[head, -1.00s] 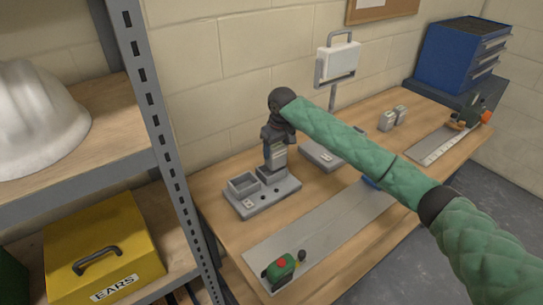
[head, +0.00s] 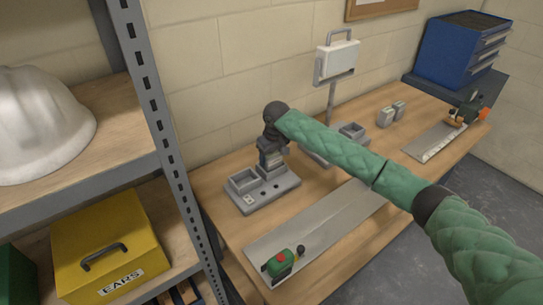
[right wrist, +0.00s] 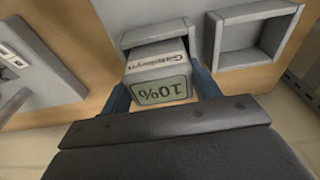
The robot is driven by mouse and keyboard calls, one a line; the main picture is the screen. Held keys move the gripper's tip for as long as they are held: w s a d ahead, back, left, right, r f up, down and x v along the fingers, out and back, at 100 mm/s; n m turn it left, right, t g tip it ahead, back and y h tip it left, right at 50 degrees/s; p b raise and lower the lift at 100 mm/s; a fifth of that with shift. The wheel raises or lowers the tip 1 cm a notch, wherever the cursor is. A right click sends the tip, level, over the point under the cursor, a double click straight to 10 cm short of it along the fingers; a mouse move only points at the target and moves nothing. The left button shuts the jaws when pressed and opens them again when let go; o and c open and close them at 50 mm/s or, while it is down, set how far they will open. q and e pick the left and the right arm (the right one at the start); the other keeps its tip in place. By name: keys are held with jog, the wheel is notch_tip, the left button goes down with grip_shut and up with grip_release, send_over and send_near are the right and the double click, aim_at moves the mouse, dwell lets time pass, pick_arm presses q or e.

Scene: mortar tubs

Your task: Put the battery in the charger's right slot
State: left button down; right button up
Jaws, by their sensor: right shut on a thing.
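The grey charger (head: 262,197) stands at the near left of the workbench, with a left slot (head: 241,182) that looks empty and a right slot (head: 272,176). My right gripper (head: 271,150) points down over the right slot. It is shut on the battery (head: 272,161), a grey block. In the right wrist view, the battery (right wrist: 162,78) shows a "10%" display between the blue fingers. The rim of one slot (right wrist: 150,38) shows just behind the battery, and the empty slot (right wrist: 255,35) is beside it. How deep the battery sits is hidden. My left gripper is not in view.
A second grey unit (head: 352,131) is partly behind my right arm. Two small grey blocks (head: 391,114) stand farther back. A green tool with a red part (head: 279,264) lies at the front. A shelf upright (head: 165,130) rises left of the bench.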

jog(key=shift+f, duration=0.1)
jog(key=o, duration=1.3)
jog(key=shift+c, duration=0.2)
jog(key=shift+s+r+b, duration=0.1)
jog(key=shift+r+b, duration=0.25)
jog(key=shift+r, duration=0.2)
jog(key=r, duration=0.1)
jog(key=r+b, duration=0.1)
jog(key=r, duration=0.2)
jog(key=shift+s+d+r+b, duration=0.2)
jog(key=shift+s+b, duration=0.05)
jog(key=shift+b, duration=0.15)
jog(key=r, duration=0.1)
jog(key=r+b, duration=0.1)
jog(key=r, duration=0.3)
jog(key=shift+s+d+r, duration=0.15)
jog(key=shift+s+d, duration=0.05)
jog(key=shift+s, duration=0.15)
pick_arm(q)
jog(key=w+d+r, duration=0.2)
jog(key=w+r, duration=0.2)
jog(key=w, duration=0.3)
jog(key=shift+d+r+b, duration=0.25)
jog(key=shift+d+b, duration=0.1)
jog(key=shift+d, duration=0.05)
pick_arm(e)
jog(key=shift+d+r, duration=0.1)
jog(key=shift+r, duration=0.55)
jog(key=shift+s, duration=0.1)
